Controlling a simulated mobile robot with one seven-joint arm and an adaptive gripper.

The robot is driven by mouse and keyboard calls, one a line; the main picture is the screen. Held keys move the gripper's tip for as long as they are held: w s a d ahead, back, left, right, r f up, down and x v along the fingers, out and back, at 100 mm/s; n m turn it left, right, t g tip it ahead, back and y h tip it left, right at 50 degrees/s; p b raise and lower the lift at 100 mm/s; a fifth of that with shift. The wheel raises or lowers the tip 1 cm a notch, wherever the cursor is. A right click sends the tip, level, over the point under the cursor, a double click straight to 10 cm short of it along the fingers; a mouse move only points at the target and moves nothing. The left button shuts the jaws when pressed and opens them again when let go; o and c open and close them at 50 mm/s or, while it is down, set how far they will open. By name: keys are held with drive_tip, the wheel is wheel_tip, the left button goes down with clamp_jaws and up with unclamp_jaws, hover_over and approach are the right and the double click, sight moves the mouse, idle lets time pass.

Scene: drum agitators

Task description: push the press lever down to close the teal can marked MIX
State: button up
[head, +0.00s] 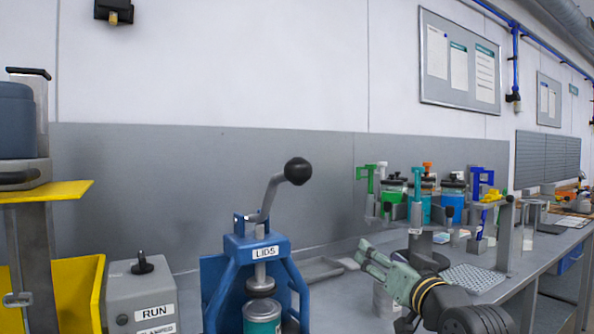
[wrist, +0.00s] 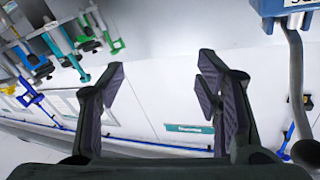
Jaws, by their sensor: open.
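The blue press (head: 265,243), labelled LIDS, stands on the bench in the head view. Its grey lever (head: 270,198) rises up and right to a black knob (head: 298,171). A teal can (head: 262,316) sits under the press plunger, cut off by the bottom edge; no MIX marking is readable. My gripper (head: 366,254) is to the right of the press, below knob height in the picture and apart from the lever. In the wrist view my gripper (wrist: 160,75) is open and empty. There the lever (wrist: 296,75) and knob (wrist: 306,153) show at the right, outside the fingers.
A grey box (head: 140,290) marked RUN stands left of the press, by a yellow stand (head: 50,192). Several clamps and a teal container (head: 426,205) stand behind my arm at the right. The wall behind the lever is clear.

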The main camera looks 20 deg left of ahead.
drive_tip(key=s+a+r+n+g+y, duration=0.2)
drive_tip(key=s+r+n+g+y, duration=0.15)
drive_tip(key=s+r, duration=0.45)
drive_tip(key=n+g+y, duration=0.3)
drive_tip(key=n+g, duration=0.1)
approach(308, 173)
drive_tip(key=x, duration=0.3)
drive_tip(key=shift+h, duration=0.35)
drive_tip(key=p+x, duration=0.3)
drive_tip(key=x, duration=0.6)
drive_tip(key=shift+a+r+p, duration=0.2)
drive_tip(key=shift+a+p, duration=0.15)
drive_tip(key=shift+w, duration=0.1)
drive_tip(key=shift+c, duration=0.4)
clamp_jaws()
